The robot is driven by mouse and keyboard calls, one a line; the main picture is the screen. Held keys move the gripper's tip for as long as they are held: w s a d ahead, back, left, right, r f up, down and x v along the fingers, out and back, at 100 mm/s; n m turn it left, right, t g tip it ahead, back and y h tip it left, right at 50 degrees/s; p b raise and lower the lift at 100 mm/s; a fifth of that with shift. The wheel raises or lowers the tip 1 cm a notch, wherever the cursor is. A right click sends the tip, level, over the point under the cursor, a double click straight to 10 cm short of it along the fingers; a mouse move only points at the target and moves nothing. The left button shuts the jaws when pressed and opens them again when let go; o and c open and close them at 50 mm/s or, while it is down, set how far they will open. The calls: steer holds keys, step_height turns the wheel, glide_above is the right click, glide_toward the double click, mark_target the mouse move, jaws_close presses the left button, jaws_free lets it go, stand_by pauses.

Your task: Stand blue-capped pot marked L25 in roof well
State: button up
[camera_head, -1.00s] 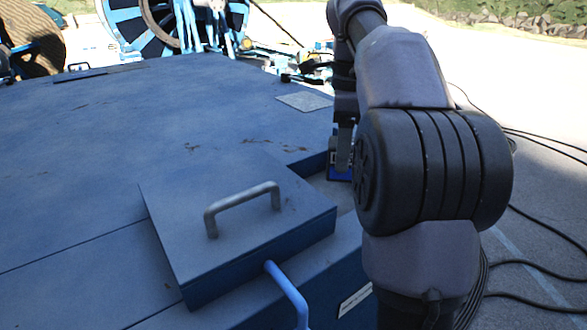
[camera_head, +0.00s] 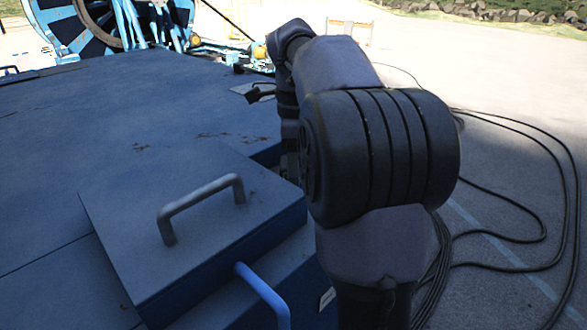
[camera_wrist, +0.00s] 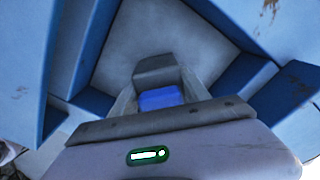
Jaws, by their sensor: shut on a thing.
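The pot's blue cap (camera_wrist: 160,98) shows between the fingers of my gripper (camera_wrist: 157,92) in the wrist view. My gripper is shut on the pot. The pot's body is mostly hidden, and no L25 mark can be read. Beyond it is the roof well (camera_wrist: 185,38), a recess with a pale grey floor and blue walls. The pot appears over or inside the well; I cannot tell whether it touches the floor. In the head view my arm hides most of the well, the fingertips and the pot.
A raised blue hatch (camera_head: 190,225) with a grey handle (camera_head: 200,200) stands beside the well. A blue rail (camera_head: 262,292) is in front of it. The flat blue roof (camera_head: 100,120) spreads left. Black cables (camera_head: 530,200) lie on the ground at right.

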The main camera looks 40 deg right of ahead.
steer(key=shift+f, duration=0.25)
steer(key=o, duration=1.6)
steer(key=shift+w, duration=0.25)
steer(key=shift+s, duration=0.1)
steer(key=shift+r, duration=0.15)
step_height(320, 180, up, 12)
steer(key=p, duration=0.3)
steer(key=shift+r+p, duration=0.1)
steer(key=shift+p, duration=0.25)
